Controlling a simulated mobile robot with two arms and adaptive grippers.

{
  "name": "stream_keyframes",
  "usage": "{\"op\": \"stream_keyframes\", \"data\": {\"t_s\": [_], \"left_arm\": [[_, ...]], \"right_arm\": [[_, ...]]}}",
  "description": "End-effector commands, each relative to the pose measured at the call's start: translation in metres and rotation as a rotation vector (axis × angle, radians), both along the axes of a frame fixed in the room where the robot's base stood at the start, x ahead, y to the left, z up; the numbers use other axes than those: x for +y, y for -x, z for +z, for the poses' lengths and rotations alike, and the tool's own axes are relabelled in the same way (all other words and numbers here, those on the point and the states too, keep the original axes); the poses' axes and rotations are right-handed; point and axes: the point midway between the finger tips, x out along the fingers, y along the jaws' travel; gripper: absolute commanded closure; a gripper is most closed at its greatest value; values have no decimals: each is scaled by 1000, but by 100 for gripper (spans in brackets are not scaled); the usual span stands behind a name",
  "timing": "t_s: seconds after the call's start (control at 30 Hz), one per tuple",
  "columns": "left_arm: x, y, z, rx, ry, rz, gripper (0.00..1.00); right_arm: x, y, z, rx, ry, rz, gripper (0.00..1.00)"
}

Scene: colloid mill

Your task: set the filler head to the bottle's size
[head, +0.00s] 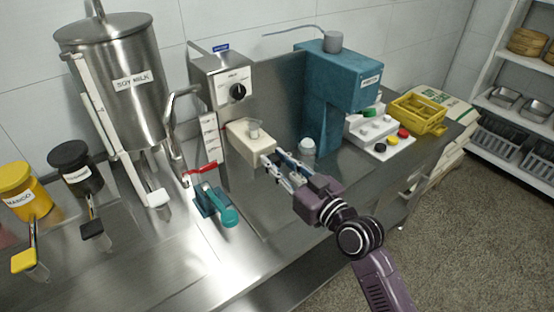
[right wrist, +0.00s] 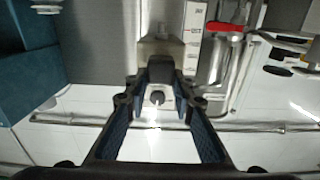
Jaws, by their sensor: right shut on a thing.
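The cream filler head (head: 247,146) sits beside an upright white scale plate (head: 209,135), below the steel box with a black dial. My right gripper (head: 276,166) is shut on the near end of the filler head. The size at the red mark is too small to read. I cannot make out a bottle for certain. My left gripper is not in view.
A steel soy milk tank (head: 115,80) stands at left. A red lever (head: 203,168) and a teal-handled fixture (head: 217,204) are left of the head. At right are a teal machine (head: 335,90), a button panel (head: 372,132) and a yellow crate (head: 418,115).

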Motion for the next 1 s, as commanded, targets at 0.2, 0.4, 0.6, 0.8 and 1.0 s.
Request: {"op": "stream_keyframes", "data": {"t_s": [0.2,0.4,0.6,0.8,1.0], "left_arm": [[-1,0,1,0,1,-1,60],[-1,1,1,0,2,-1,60],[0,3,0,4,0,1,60],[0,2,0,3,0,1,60],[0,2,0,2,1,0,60]], "right_arm": [[0,0,2,-3,-2,-1,65],[0,0,2,-3,-3,-1,59],[-3,3,2,-3,-2,-1,59],[-21,29,1,-2,1,-1,59],[-48,64,0,-1,3,-1,59]]}}
